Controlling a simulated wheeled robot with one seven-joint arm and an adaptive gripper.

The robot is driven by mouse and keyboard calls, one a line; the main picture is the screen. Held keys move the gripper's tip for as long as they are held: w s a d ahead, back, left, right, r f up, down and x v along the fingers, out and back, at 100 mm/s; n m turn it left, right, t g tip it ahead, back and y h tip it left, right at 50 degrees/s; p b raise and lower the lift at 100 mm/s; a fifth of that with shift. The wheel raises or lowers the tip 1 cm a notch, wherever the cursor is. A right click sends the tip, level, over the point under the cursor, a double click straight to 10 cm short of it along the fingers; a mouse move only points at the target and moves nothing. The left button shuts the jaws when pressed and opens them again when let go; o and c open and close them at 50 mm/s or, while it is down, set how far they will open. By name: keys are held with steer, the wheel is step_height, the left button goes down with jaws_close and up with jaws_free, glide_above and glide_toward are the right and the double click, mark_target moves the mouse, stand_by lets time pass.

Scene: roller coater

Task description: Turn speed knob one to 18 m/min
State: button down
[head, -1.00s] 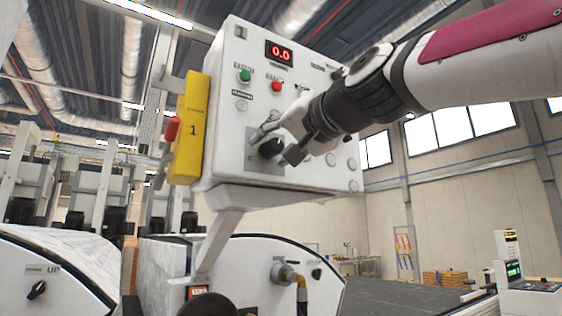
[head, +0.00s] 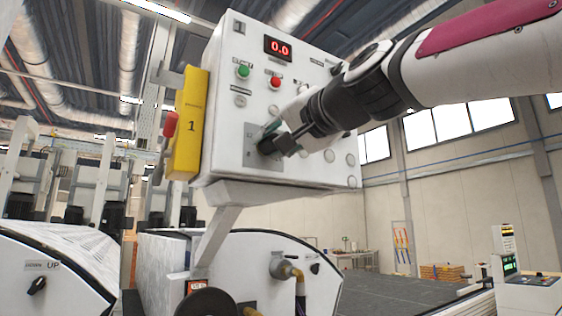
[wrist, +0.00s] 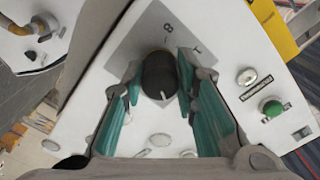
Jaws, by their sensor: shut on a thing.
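The speed knob (wrist: 160,76) is a black round knob with a white mark on a grey scale plate (wrist: 138,48) of the white control panel. In the wrist view it sits between the teal-padded fingers of my gripper (wrist: 158,84), which is shut on it. In the head view my gripper (head: 274,143) reaches the panel's lower left part and mostly hides the knob. The red display (head: 278,49) reads 0.0. Most of the scale's figures are hidden or too small to read; an 8 shows in the wrist view.
The panel carries a green button (head: 243,71), a red button (head: 275,83) and several round pale fittings. A white machine housing (head: 235,262) stands below.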

steer(key=c, duration=1.3)
jaws_free()
steer(key=v, duration=1.2)
steer(key=s+d+f+n+g+h+p, duration=0.1)
steer(key=s+d+f+g+h, duration=0.15)
steer(key=f, duration=0.85)
steer(key=s+d+f+g+h+p, duration=0.2)
steer(key=s+d+f, duration=0.2)
steer(key=f, duration=0.7)
steer(key=s+d+f+n+g+h+p, duration=0.1)
steer(key=s+d+f+g+h, duration=0.25)
steer(key=f, duration=0.65)
steer(key=s+d+f+g, duration=0.1)
steer(key=s+d+f, duration=0.1)
steer(key=s+f, duration=0.1)
steer(key=s+d+f+g+h+p, duration=0.1)
steer(key=s+f, duration=0.2)
steer(key=f, duration=0.2)
steer(key=s+d+f+n+h, duration=0.1)
steer(key=s+d+f, duration=0.1)
steer(key=s+f, duration=0.1)
steer(key=shift+d+f+g, duration=0.3)
steer(key=shift+f+g, duration=0.1)
steer(key=shift+f, duration=0.05)
